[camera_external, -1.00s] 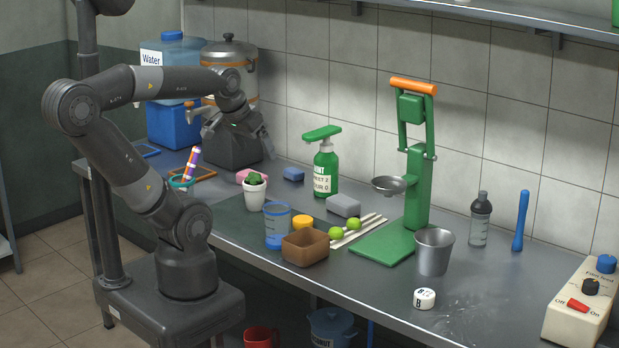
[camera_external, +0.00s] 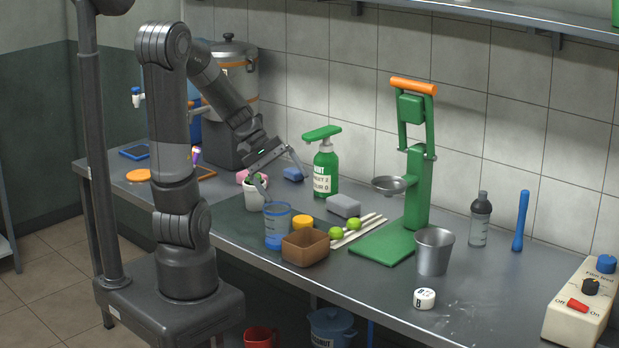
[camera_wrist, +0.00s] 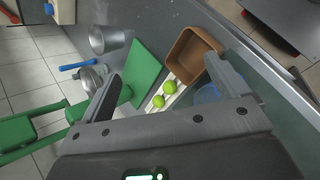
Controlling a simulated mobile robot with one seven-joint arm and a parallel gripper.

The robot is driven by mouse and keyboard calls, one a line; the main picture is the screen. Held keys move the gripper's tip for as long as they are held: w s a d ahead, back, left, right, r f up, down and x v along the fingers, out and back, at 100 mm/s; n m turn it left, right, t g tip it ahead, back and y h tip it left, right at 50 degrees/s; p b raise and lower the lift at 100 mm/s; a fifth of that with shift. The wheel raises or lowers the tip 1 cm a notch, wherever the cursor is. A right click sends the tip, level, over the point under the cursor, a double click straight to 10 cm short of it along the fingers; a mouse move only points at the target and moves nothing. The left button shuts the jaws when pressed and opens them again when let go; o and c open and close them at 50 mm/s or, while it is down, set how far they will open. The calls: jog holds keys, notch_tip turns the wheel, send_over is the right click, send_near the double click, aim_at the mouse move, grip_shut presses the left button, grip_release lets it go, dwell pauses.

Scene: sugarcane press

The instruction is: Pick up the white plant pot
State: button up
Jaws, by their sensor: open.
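The white plant pot (camera_external: 253,201) stands upright on the counter in the external view, left of the blue measuring cup. In the wrist view my open gripper (camera_wrist: 168,86) shows both fingers wide apart. The pot is not visible there.
The green press (camera_external: 417,190) stands farther right. The counter's front edge is near.

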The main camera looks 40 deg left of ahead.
aim_at(246, 186)
jog(key=w+a+f+n+t+h, duration=0.3)
jog(key=w+a+f+n+t, duration=0.2)
jog(key=w+a+n+t, duration=0.75)
jog(key=a+f+n+t+y, duration=0.1)
jog(key=a+f+n+y, duration=0.1)
jog(key=a+n+y, duration=0.1)
jog(key=s+a+f+n+t+y, duration=0.1)
jog(key=a+f+n+y, duration=0.2)
jog(key=a+n, duration=0.3)
jog(key=a+f+n+t+y, duration=0.2)
jog(key=a+f+n+y, duration=0.1)
jog(key=a+n+y, duration=0.1)
jog(key=shift+s+a+n+y, duration=0.15)
jog(key=shift+a+n, duration=0.2)
jog(key=shift+a, duration=0.3)
jog(key=shift+s+a+n+y, duration=0.15)
jog(key=shift+a+n, duration=0.15)
jog(key=shift+a, duration=0.3)
jog(key=shift+a+f+n+y, duration=0.1)
jog(key=shift+f+n+y, duration=0.1)
jog(key=shift+n+y, duration=0.15)
jog(key=shift+w+f, duration=0.15)
jog(key=shift+w+a, duration=0.15)
jog(key=shift+w, duration=3.45)
jog(key=shift+c, duration=0.5)
